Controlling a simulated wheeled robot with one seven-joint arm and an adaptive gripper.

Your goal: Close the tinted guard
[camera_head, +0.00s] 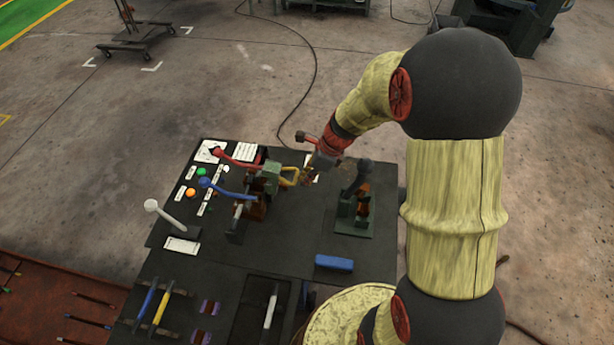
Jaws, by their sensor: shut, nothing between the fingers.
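My arm reaches in from the right, and my gripper (308,177) hangs over the dark workbench (285,225). The gripper is shut and looks empty. It is close to the right of a yellow looped handle (290,178) on a green machine (268,178); I cannot tell whether they touch. A red lever (236,160) and a blue lever (226,190) extend left from the machine. A dark unit on a green base (352,222) stands to the right, with brownish parts (363,195). I cannot clearly pick out the tinted guard or tell how far open it is.
A white-knobbed lever (153,206) stands at the bench's left side. A blue block (334,263) lies near the front right. Blue (146,300) and yellow (162,308) bars lie at the front left. The bench between the machine and the blue block is mostly clear.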

